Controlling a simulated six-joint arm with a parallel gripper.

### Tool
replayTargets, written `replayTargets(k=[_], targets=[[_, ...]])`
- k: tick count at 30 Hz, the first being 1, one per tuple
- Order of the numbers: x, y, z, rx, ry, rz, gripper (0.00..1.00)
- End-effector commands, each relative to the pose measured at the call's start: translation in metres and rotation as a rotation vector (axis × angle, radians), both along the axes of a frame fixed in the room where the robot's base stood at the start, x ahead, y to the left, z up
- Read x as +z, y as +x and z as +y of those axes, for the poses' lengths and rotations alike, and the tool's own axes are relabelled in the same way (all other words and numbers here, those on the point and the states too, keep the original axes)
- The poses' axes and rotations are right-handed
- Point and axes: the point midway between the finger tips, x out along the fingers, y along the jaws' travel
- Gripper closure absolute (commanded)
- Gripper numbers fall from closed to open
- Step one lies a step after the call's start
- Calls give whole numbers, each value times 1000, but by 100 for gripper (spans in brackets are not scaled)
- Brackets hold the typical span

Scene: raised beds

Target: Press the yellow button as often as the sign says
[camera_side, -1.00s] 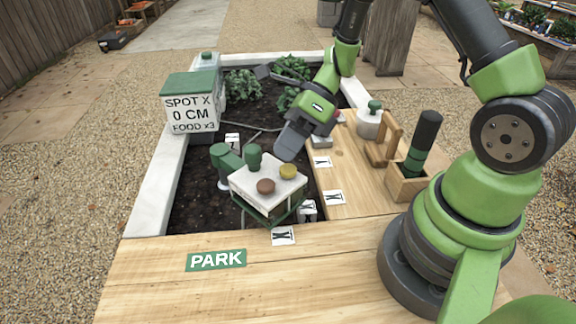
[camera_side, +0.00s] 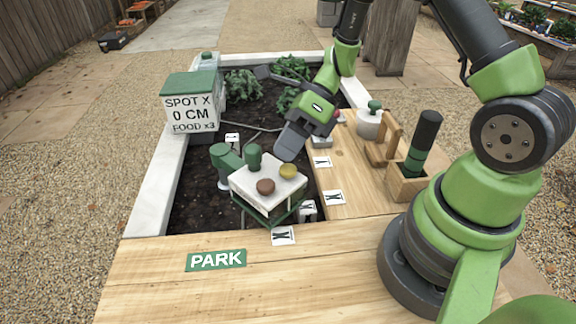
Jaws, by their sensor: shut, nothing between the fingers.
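The yellow button (camera_side: 288,171) is a round knob on the white top of a small box-shaped device (camera_side: 262,190) in the raised bed. A brown button (camera_side: 265,186) sits beside it on the same top. My gripper (camera_side: 286,157) is shut and empty, pointing down, with its tip just above and behind the yellow button. I cannot tell whether the tip touches the button. The sign (camera_side: 192,108) is a white box with a green lid at the bed's left wall. It reads "SPOT X 0 CM FOOD x3".
A wooden holder (camera_side: 408,183) and a white bottle (camera_side: 369,123) stand right. The "PARK" label (camera_side: 216,260) lies on clear wood.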

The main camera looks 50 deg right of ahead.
Motion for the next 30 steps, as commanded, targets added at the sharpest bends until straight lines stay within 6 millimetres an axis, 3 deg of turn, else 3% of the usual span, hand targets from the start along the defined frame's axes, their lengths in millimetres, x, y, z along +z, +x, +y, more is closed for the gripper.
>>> replayTargets(k=[30], targets=[[-13, 0, 0, 1, 0, -1, 100]])
